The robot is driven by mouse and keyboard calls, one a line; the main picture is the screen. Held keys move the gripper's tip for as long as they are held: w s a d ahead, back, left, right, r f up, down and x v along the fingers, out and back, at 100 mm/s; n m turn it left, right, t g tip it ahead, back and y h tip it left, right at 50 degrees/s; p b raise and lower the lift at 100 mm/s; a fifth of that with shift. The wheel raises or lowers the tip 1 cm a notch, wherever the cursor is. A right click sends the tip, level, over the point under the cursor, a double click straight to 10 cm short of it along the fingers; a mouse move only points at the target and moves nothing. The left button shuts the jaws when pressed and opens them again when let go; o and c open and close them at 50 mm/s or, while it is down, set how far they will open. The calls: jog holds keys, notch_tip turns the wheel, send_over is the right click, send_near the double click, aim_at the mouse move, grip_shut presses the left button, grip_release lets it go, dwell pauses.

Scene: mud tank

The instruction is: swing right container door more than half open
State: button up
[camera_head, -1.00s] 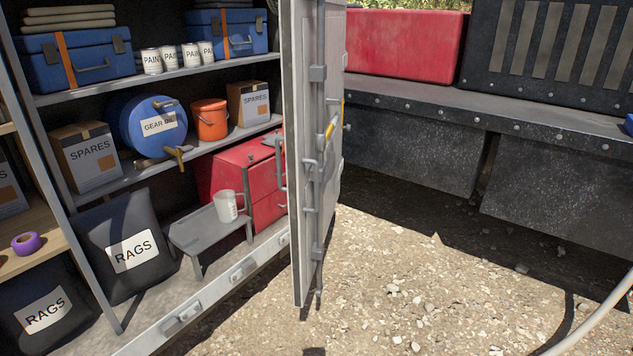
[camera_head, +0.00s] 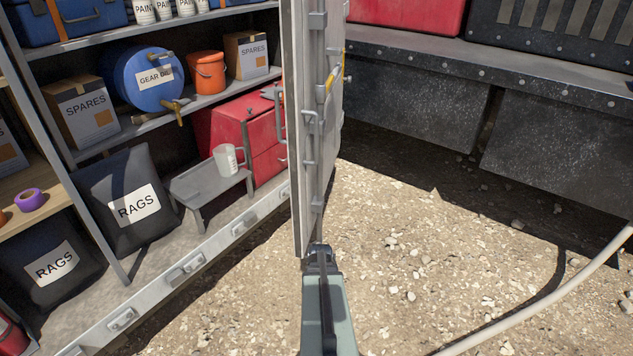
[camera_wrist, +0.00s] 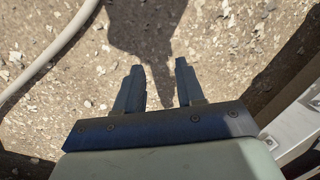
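The right container door (camera_head: 303,130) is a grey metal panel seen nearly edge-on in the head view, standing out from the container with its locking bars and a yellow handle (camera_head: 334,78) on it. My gripper (camera_wrist: 157,78) is open in the wrist view, its two fingers apart with only gravel between them. In the head view my gripper (camera_head: 320,250) is at the bottom centre, overlapping the door's lower edge in the picture. I cannot tell whether it touches the door. Its fingertips are unclear there.
Shelves left of the door hold a blue gear oil drum (camera_head: 148,79), an orange bucket (camera_head: 207,72) and a red box (camera_head: 268,140). A metal step (camera_head: 211,181) bears a mug. A dark truck bed (camera_head: 420,100) stands right. A pale hose (camera_head: 560,285) crosses the open gravel.

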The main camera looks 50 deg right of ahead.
jog(key=s+d+r+m+t+h, duration=0.1)
jog(key=d+r+m+t, duration=0.1)
jog(key=d+r, duration=0.45)
jog(key=s+d+r+m+t, duration=0.15)
jog(key=d+r, duration=0.25)
jog(key=d, duration=0.5)
jog(key=d+r+n+t+h, duration=0.1)
jog(key=d+r+t, duration=0.2)
jog(key=d+r, duration=0.55)
jog(key=d+r+t, duration=0.4)
jog(key=r, duration=0.9)
jog(key=w+a+r+n+t+y, duration=0.1)
jog(key=w+r+n+t+y, duration=0.2)
jog(key=r+n, duration=0.45)
jog(key=w+a+r+n+t+y, duration=0.1)
jog(key=w+r+n+t, duration=0.1)
jog(key=r+n+t, duration=0.4)
jog(key=w+a, duration=0.1)
jog(key=w, duration=0.3)
jog(key=w+a+n+g, duration=0.1)
jog(key=w, duration=0.4)
jog(key=w+a+r+n+g, duration=0.1)
jog(key=w, duration=0.3)
jog(key=shift+w, duration=0.25)
jog(key=shift+c, duration=0.2)
grip_shut()
